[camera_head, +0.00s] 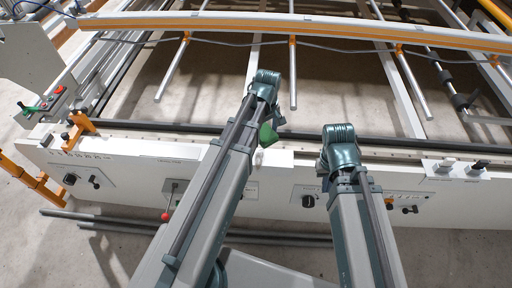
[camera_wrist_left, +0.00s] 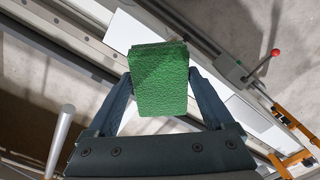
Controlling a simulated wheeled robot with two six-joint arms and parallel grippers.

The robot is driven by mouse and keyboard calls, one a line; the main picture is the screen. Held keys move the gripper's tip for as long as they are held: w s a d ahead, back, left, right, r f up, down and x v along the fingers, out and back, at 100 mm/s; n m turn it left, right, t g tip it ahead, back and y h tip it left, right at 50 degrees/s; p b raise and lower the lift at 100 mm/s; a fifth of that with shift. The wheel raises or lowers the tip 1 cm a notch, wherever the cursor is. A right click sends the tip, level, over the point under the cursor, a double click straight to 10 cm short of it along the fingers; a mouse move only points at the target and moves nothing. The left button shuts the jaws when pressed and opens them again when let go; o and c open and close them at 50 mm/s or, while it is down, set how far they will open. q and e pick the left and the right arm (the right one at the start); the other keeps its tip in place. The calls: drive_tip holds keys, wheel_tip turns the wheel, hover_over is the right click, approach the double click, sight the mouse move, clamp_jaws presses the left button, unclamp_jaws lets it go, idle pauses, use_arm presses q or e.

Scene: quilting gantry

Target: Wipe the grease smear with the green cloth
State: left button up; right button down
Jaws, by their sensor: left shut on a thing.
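The green cloth (camera_wrist_left: 160,85) is a thick folded block in the left wrist view. It also shows in the head view (camera_head: 268,135), partly hidden by my left arm. My left gripper (camera_wrist_left: 160,76) is shut on it, one finger at each side. The cloth is over the white front rail, above a pale plate (camera_head: 274,158); I cannot tell whether it touches. I cannot make out a grease smear in either view. My right gripper (camera_head: 340,136) is right of the cloth, over the rail; its fingers are hidden by its own wrist.
The white front rail (camera_head: 130,146) carries knobs and switches, with a red-knobbed lever (camera_head: 166,215) below. An orange-striped beam (camera_head: 310,27) crosses the back over metal bars. Orange brackets (camera_head: 78,128) stand at the left, and white blocks with switches (camera_head: 455,168) at the right.

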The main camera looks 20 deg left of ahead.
use_arm(q)
drive_tip(key=a+f+n+b, duration=0.1)
drive_tip(key=a+f+b, duration=0.3)
drive_tip(key=f, duration=0.3)
drive_tip(key=shift+s+f+b, duration=0.15)
drive_tip(key=shift+f+b, duration=0.25)
drive_tip(key=shift+b, duration=0.5)
use_arm(e)
wheel_tip(320, 180, down, 8)
drive_tip(key=shift+r, duration=0.15)
